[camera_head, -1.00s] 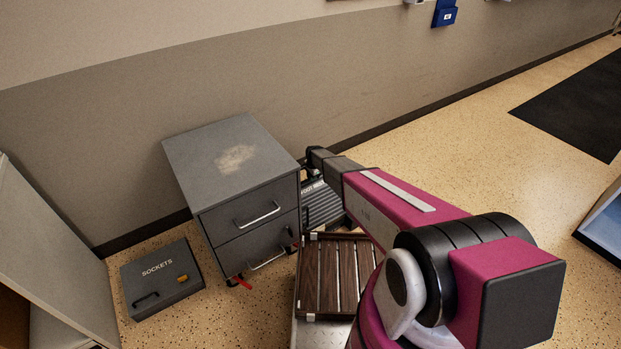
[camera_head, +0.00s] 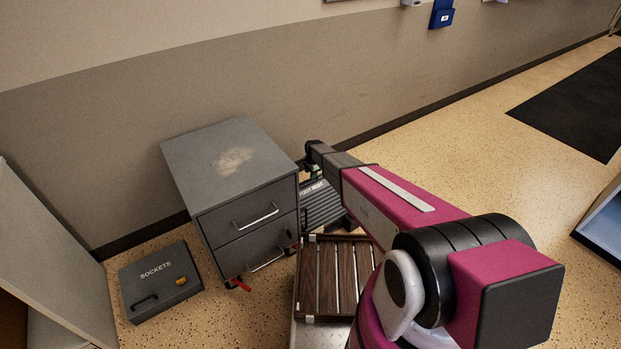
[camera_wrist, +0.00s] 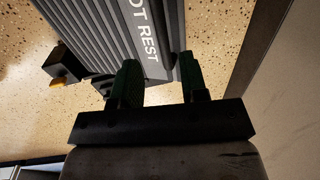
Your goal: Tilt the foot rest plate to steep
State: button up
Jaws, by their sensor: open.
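The foot rest plate (camera_head: 322,206) is a dark ribbed panel lettered FOOT REST, on the floor between the drawer cabinet and my arm in the head view. Its lettered edge (camera_wrist: 138,30) shows large in the wrist view. My gripper (camera_wrist: 158,82) is open, with one dark green finger over or beside the ribbed face and the other past the lettered edge. The edge lies between the fingers or just beyond their tips; I cannot tell whether they touch it. In the head view my arm hides part of the plate and most of the gripper.
A grey drawer cabinet (camera_head: 232,185) stands close left of the foot rest. A slatted wooden top (camera_head: 330,275) lies in front of it. A grey SOCKETS case (camera_head: 160,282) is on the floor at left. The wall (camera_head: 330,90) is behind; open floor (camera_head: 480,160) lies right.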

notch_tip(320, 180, up, 6)
jog(key=shift+s+d, duration=0.25)
jog(key=shift+s, duration=0.1)
jog(key=s+d+r+n, duration=0.3)
jog(key=s+d+r, duration=0.4)
jog(key=s, duration=0.4)
jog(key=s+d+r+n, duration=0.4)
jog(key=s+d+r, duration=0.3)
jog(key=s, duration=0.5)
jog(key=s+d+r+n+g, duration=0.1)
jog(key=s+d+r+n, duration=0.2)
jog(key=s+d+r, duration=0.4)
jog(key=s+r, duration=0.4)
jog(key=s, duration=0.1)
jog(key=shift+s+d+n+h, duration=0.2)
jog(key=shift+d+n+h, duration=0.2)
